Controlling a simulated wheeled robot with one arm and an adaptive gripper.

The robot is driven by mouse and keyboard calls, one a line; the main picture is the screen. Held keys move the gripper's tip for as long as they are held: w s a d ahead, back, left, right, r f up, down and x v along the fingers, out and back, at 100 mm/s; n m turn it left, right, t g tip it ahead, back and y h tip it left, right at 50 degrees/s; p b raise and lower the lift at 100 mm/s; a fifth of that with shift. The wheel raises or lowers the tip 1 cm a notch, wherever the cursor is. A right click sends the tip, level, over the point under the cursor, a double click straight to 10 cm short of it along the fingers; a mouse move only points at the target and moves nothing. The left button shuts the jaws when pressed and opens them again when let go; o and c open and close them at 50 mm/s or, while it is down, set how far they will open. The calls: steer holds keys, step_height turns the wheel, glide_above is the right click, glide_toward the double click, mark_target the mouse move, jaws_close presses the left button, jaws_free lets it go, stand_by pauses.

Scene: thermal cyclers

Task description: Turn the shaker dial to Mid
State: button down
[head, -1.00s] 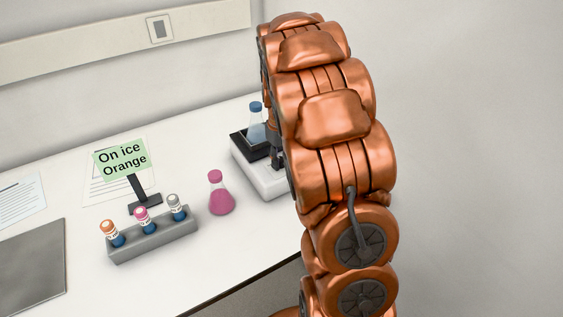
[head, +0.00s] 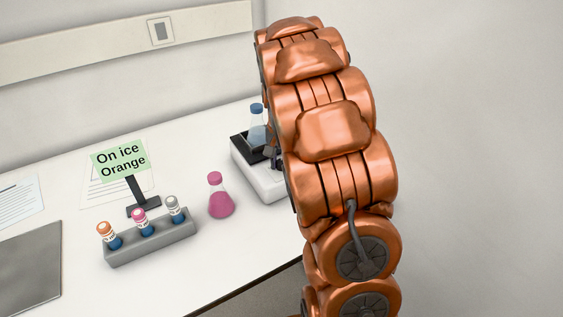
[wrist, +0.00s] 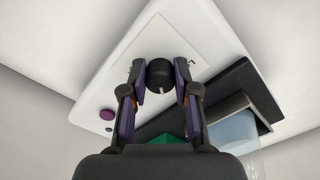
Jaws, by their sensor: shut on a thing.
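The shaker (head: 268,183) is a white box with a black platform (head: 240,147) on top, at the right end of the bench in the head view. In the wrist view, its white body (wrist: 205,35) carries a round black dial (wrist: 160,75) with a pale pointer mark. My gripper (wrist: 160,84) has its two fingers on either side of the dial and is shut on it. The labels around the dial are mostly hidden or too small to read. In the head view my arm covers the dial and most of the gripper.
A flask with blue contents (head: 257,125) stands on the shaker platform. A pink flask (head: 220,197) stands just left of the shaker. A grey rack (head: 150,238) with three capped tubes and a green sign (head: 121,160) stand further left. A purple button (wrist: 106,114) is near the dial.

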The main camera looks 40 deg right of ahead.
steer(key=shift+m, duration=0.8)
steer(key=c, duration=0.9)
jaws_free()
steer(key=shift+o, duration=0.2)
step_height(320, 180, up, 12)
